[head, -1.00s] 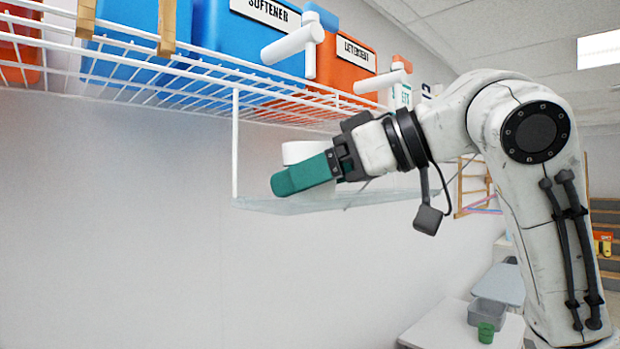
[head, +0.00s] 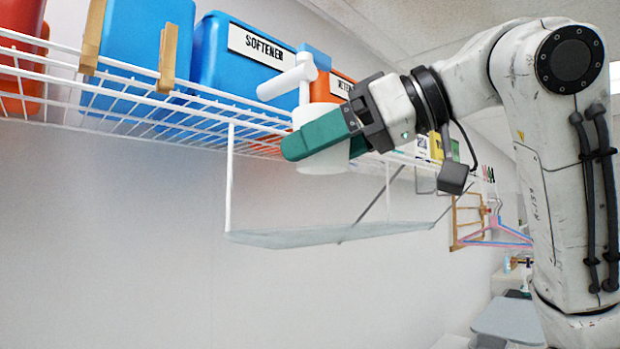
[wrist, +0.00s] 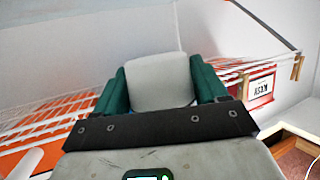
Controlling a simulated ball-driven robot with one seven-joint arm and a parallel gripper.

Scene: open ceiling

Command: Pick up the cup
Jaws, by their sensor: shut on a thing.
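My gripper (head: 318,140) has green fingers and is shut on a white cup (head: 325,158), held up near the front edge of the wire shelf. In the head view the near finger hides much of the cup. In the wrist view the cup (wrist: 160,78) sits between the two green fingers (wrist: 160,88), one on each side. The cup is clear of the hanging glass shelf (head: 330,235) below it.
A white wire shelf (head: 130,105) holds blue jugs, one a softener jug (head: 235,60), and an orange detergent jug (head: 325,85). A white spigot (head: 290,78) sticks out close to the cup. Coloured hangers (head: 495,235) hang at the right. The space below the glass shelf is open.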

